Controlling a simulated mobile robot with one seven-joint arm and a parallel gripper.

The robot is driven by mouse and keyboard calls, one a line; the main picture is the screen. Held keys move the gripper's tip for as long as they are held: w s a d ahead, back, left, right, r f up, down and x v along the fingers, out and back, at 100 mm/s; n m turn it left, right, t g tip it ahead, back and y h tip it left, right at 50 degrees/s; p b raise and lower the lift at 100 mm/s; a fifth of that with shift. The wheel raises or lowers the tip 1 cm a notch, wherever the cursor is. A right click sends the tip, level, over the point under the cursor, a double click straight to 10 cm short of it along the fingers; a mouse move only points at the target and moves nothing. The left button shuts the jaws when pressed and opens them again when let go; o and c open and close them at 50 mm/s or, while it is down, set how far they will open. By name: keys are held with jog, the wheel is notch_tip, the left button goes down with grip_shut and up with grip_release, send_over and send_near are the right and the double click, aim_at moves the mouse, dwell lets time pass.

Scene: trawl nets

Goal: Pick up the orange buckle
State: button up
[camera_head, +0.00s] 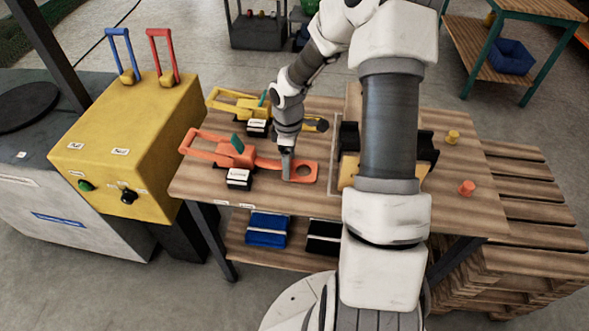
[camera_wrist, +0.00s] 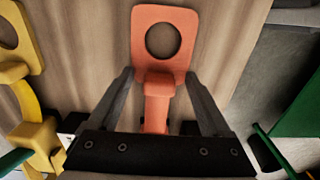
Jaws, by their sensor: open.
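The orange buckle (camera_head: 268,163) lies on the wooden table's left half, with a flat end plate that has a round hole and a green piece on its body. My gripper (camera_head: 287,172) is over the buckle beside the holed plate, pointing down. In the wrist view, my open gripper (camera_wrist: 159,75) has one finger on each side of the orange buckle (camera_wrist: 165,67), near where the plate meets the narrow bar. I cannot tell how far the fingertips are above the table. The buckle's lower part is hidden behind the gripper's base in that view.
A similar yellow buckle (camera_head: 232,103) lies behind the orange one; it also shows at the left of the wrist view (camera_wrist: 41,135). A yellow machine box (camera_head: 135,140) stands left of the table. A yellow knob (camera_head: 452,137) and an orange knob (camera_head: 466,188) stand at the right.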

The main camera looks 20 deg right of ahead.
jog(key=shift+r, duration=0.1)
grip_shut()
jog(key=shift+r, duration=0.1)
dwell(0.3)
